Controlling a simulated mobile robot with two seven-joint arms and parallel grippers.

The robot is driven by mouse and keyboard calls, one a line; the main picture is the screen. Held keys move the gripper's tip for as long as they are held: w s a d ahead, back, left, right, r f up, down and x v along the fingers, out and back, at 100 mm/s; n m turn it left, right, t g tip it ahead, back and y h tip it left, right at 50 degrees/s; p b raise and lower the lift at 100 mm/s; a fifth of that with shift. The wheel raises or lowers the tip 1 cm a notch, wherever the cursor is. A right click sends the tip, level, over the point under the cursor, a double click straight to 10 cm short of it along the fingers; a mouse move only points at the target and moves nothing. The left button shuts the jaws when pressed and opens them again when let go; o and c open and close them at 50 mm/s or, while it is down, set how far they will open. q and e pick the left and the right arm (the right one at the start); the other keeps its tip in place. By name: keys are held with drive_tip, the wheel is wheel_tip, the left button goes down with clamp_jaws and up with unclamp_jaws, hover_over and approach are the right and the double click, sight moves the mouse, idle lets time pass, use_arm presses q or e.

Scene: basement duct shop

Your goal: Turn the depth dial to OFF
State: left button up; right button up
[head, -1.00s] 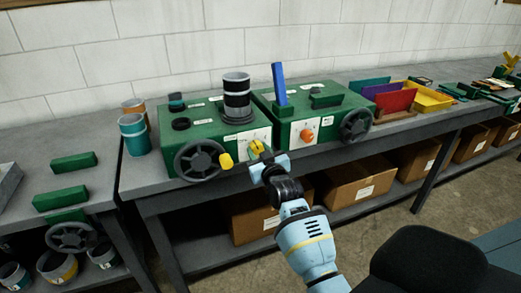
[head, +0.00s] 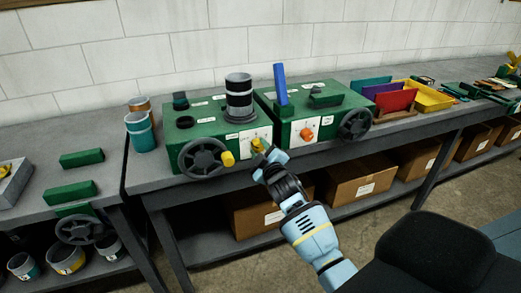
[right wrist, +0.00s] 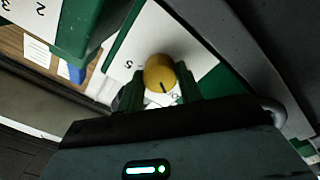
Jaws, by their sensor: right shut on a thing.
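A yellow dial (head: 258,145) sits on the white plate (head: 247,138) on the front of the left green machine (head: 210,128). My right gripper (head: 263,148) is at this dial and partly covers it. In the right wrist view the yellow dial (right wrist: 159,73) is between the two green fingertips (right wrist: 160,92), shut on it. A dark pointer line shows on its face, toward the lower part of the picture. A "5" is readable on the plate beside it; the other markings are partly hidden. My left gripper is not in view.
A handwheel (head: 205,158) with a yellow knob (head: 228,159) is just left of the dial. The right green machine (head: 292,112) has an orange dial (head: 306,134) and a blue lever (head: 280,84). Cardboard boxes (head: 362,184) stand on the shelf below the bench.

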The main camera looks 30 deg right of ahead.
idle(0.3)
drive_tip(key=o, duration=1)
drive_tip(key=shift+v, duration=3.9)
